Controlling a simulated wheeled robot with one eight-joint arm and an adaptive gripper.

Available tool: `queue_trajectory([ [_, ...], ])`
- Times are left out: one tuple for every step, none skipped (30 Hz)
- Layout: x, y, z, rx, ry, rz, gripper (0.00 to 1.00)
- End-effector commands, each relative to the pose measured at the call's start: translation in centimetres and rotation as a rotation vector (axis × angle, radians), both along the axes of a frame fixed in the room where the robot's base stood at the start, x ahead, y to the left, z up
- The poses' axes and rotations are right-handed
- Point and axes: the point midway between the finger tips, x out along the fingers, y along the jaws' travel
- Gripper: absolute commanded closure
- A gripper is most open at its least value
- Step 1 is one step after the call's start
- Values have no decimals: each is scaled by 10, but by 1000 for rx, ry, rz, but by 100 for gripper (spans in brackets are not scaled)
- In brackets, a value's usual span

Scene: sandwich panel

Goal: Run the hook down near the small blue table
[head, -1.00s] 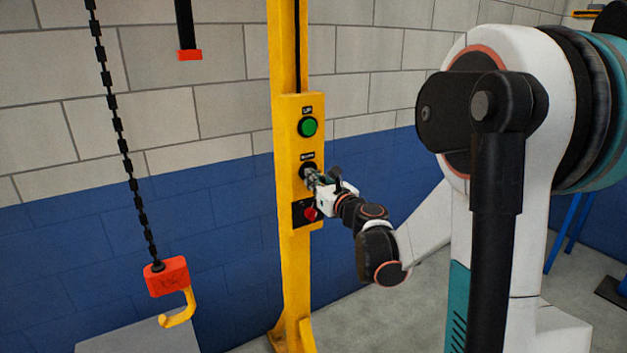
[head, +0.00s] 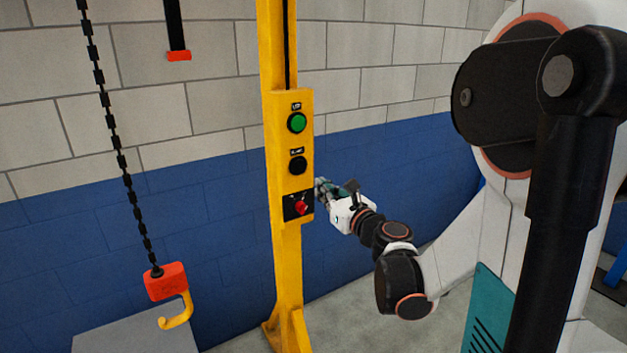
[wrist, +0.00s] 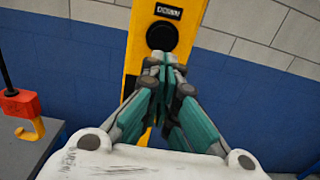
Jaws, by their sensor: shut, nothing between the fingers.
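The hook (head: 177,314) is yellow under an orange block (head: 166,282) and hangs on a black chain (head: 116,135) at the left, low by a grey-topped surface. A yellow post carries a control panel (head: 304,135) with a green button (head: 296,123), a black button (head: 297,165) and a red switch (head: 301,208). In the wrist view the black button (wrist: 162,36) sits under a "DOWN" label. My gripper (head: 322,189) is shut and empty, just right of the panel and apart from the black button. The wrist view shows its closed fingertips (wrist: 163,68) below that button.
A grey-topped surface (head: 120,338) is under the hook; in the wrist view a blue edge (wrist: 48,150) shows on it. A black strap with a red end (head: 179,56) hangs before the block wall. Grey floor (head: 345,325) is clear right of the post.

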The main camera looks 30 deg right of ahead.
Motion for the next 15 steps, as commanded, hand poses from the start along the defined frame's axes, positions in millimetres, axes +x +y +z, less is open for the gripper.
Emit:
queue_trajectory([
  [-9, 0, 1, 0, 0, -2, 100],
  [-13, 0, 1, 0, 0, -1, 100],
  [-18, -1, 1, 0, 0, -1, 100],
  [-21, -1, 1, 0, 0, -1, 100],
  [-23, -1, 0, 0, 0, -1, 100],
  [-26, -1, 0, 0, 0, -1, 100],
  [-28, -1, 0, 0, 0, -1, 100],
  [-29, -1, 0, 0, 0, 0, 100],
  [-31, 0, 0, 0, 0, 1, 100],
  [-31, 0, 0, 0, 0, 1, 100],
  [-32, 0, 0, 0, 0, 1, 100],
  [-32, 0, -1, 0, 0, 1, 100],
  [-32, 0, -1, 0, 0, 1, 100],
  [-32, 0, -1, 0, 0, 1, 100],
  [-32, 0, -1, 0, 0, 1, 100],
])
